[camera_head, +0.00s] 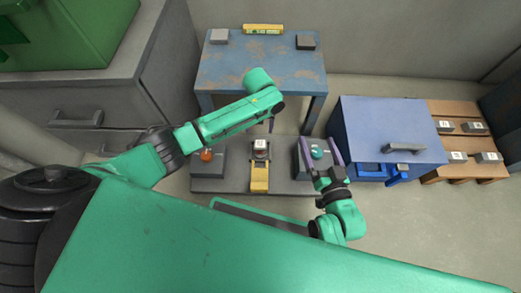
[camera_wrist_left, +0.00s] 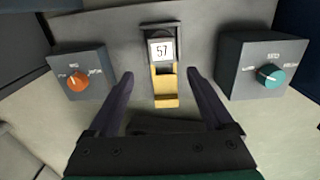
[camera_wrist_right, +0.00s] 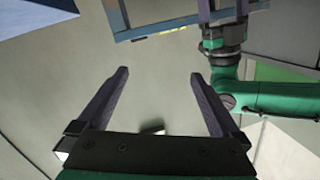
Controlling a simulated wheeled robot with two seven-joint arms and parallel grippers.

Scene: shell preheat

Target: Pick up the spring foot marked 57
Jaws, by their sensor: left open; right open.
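The spring foot marked 57 (camera_wrist_left: 161,50) is a small block with a white label, in a dark holder behind a yellow piece (camera_wrist_left: 165,85); it also shows in the head view (camera_head: 260,146). My left gripper (camera_wrist_left: 158,73) is open and empty, its fingers on either side of the yellow piece in the picture, apart from the foot. It points down; its wrist partly hides it in the head view. My right gripper (camera_head: 319,141) is open and empty, seen over the teal-knob box; the right wrist view (camera_wrist_right: 158,75) shows nothing between its fingers.
An orange-knob box (camera_wrist_left: 78,72) and a teal-knob box (camera_wrist_left: 262,70) flank the holder. A blue table (camera_head: 225,70) stands behind, a blue cabinet (camera_head: 375,125) at right. Wooden shelves (camera_head: 440,108) beyond hold several labelled blocks.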

